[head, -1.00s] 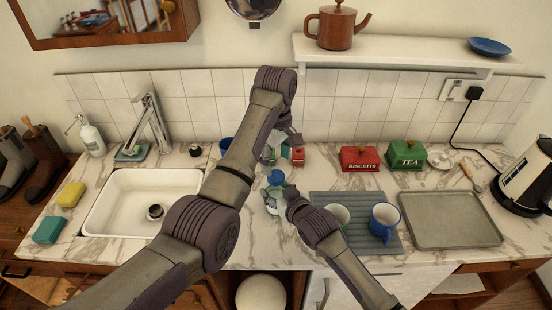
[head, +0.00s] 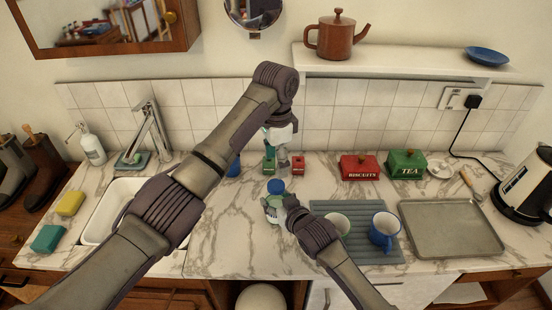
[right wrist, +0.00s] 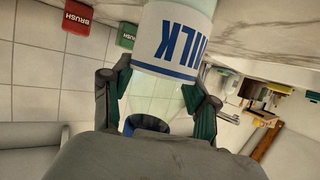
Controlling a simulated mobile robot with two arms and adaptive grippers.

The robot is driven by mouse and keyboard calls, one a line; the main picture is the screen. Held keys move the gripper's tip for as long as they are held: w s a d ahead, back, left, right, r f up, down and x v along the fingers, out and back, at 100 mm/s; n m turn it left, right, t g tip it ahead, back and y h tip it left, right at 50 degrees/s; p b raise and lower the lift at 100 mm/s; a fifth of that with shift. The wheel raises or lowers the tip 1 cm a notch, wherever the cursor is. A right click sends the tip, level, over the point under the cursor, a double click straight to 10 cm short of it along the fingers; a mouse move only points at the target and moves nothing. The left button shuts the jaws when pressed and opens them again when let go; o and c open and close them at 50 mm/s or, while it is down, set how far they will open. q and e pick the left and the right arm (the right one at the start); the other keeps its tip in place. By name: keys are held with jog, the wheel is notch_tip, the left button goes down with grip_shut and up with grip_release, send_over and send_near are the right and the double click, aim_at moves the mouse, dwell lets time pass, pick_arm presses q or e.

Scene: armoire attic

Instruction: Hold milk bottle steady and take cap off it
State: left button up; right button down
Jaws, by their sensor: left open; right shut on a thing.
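The milk bottle (head: 272,209) stands on the marble counter, its blue cap (head: 277,186) at the top. The right wrist view shows the bottle's white label with MILK in blue letters (right wrist: 178,38), upside down, and the blue cap (right wrist: 150,122) partly hidden by my gripper. My right gripper (head: 288,208) is shut on the bottle; its fingers (right wrist: 158,103) are on both sides of the tapering upper part. My left gripper (head: 277,150) is open, behind and above the cap and apart from it, with its fingers pointing down. No object shows between its fingers.
Green (head: 269,165) and red (head: 298,164) containers stand behind the bottle, with a blue cup (head: 234,166) at left. A green mug (head: 338,222) and blue mug (head: 384,230) are on the ribbed mat (head: 365,250). The sink (head: 108,190) is left; the counter in front is clear.

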aim_at(276, 185)
pick_arm(q)
notch_tip(276, 185, down, 8)
jog(key=shift+r, duration=0.2)
pick_arm(e)
jog(key=shift+f, duration=0.1)
pick_arm(q)
jog(key=c, duration=1.2)
jog(key=n, duration=0.6)
jog(key=shift+n, duration=0.3)
jog(key=shift+r, duration=0.1)
jog(key=shift+r, duration=1.05)
jog(key=shift+r, duration=0.1)
